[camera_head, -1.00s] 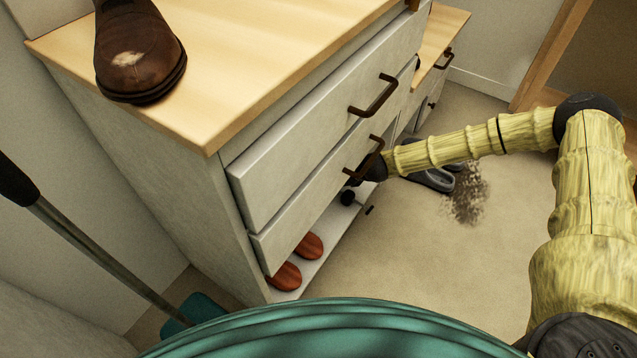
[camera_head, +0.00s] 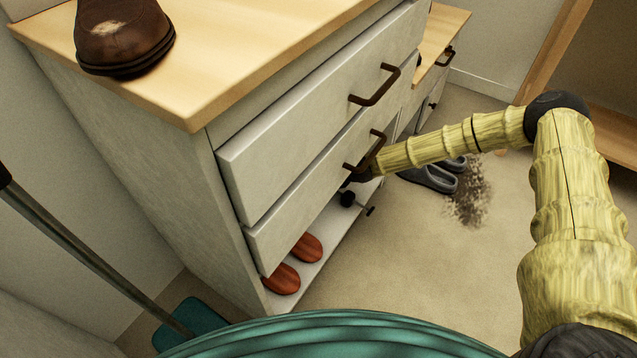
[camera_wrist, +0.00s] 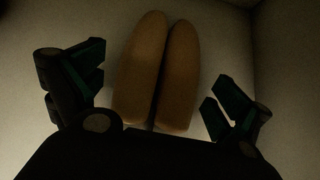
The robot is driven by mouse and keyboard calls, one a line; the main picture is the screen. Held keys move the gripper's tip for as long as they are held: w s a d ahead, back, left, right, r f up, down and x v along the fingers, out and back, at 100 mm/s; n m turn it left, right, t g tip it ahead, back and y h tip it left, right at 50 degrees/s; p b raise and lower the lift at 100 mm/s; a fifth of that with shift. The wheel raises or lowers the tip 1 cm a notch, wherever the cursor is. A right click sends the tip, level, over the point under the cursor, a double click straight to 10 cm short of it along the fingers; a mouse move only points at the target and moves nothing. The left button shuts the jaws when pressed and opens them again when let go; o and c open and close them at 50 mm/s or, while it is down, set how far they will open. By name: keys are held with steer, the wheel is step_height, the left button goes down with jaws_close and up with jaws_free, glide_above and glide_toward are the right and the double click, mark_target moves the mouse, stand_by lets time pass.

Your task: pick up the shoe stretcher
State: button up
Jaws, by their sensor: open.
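Two long, rounded tan pieces side by side, which look like the shoe stretcher (camera_wrist: 140,70), lie ahead of my gripper (camera_wrist: 158,92) in the wrist view. A thin dark gap runs between them. The fingers stand apart to their left and right, and nothing is gripped. How far off the pieces are is hard to tell. In the head view my gripper reaches in at the cabinet's open lower shelf and is mostly hidden by the lower drawer. The stretcher cannot be made out there.
The white cabinet (camera_head: 130,150) has two drawers with dark handles (camera_head: 377,86) above the open shelf. Red-orange shoe-like pieces (camera_head: 282,279) lie on the shelf. A brown boot (camera_head: 124,38) stands on top. Grey shoes (camera_head: 432,178) and dirt (camera_head: 469,195) are on the floor. A teal dustpan (camera_head: 190,322) is at lower left.

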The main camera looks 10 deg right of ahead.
steer(key=c, duration=1.3)
steer(key=shift+c, duration=0.8)
steer(key=shift+r, duration=0.1)
